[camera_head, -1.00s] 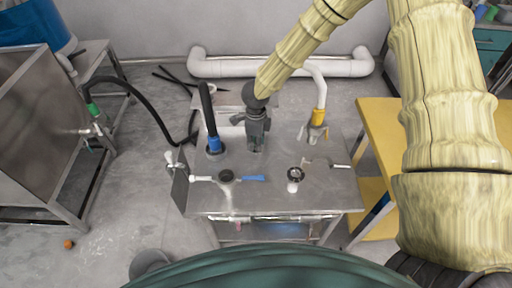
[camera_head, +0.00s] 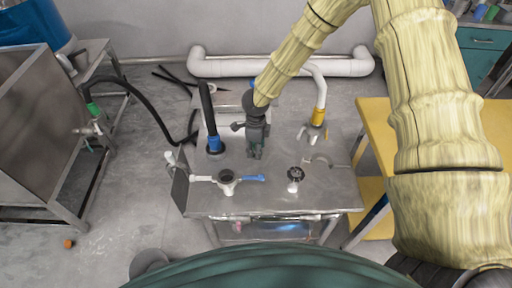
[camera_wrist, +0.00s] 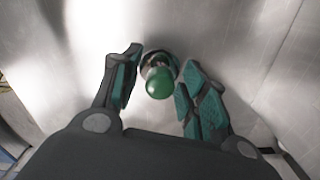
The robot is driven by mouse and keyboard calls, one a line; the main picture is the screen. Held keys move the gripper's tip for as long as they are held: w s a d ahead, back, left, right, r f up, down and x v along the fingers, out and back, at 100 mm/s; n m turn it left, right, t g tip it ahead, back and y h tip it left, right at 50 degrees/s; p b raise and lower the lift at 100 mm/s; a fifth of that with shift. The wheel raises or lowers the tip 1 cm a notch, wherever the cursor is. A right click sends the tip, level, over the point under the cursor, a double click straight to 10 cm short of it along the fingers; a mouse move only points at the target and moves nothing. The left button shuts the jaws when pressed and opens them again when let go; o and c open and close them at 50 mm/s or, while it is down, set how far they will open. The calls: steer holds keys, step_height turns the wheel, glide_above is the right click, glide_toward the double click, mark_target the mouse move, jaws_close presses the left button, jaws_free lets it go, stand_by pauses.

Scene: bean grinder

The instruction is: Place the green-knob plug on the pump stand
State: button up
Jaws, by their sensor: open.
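The green-knob plug (camera_wrist: 160,83) shows in the wrist view as a round green ball above a shiny round metal base, on a steel surface. My gripper (camera_wrist: 162,58) is open, with one teal-padded finger on each side of the knob and gaps visible between them. In the head view my gripper (camera_head: 255,155) points down over the middle of the steel table (camera_head: 270,200); the plug is hidden there. I cannot tell which fitting is the pump stand.
A black hose with a blue collar (camera_head: 213,143) stands left of my gripper. A yellow-collared white pipe (camera_head: 318,116) stands to its right. A white fitting with a dark opening and blue handle (camera_head: 227,178) and a black-topped valve (camera_head: 295,174) stand nearer the front.

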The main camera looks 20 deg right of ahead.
step_height(320, 180, up, 12)
steer(key=shift+r, duration=0.15)
stand_by(0.5)
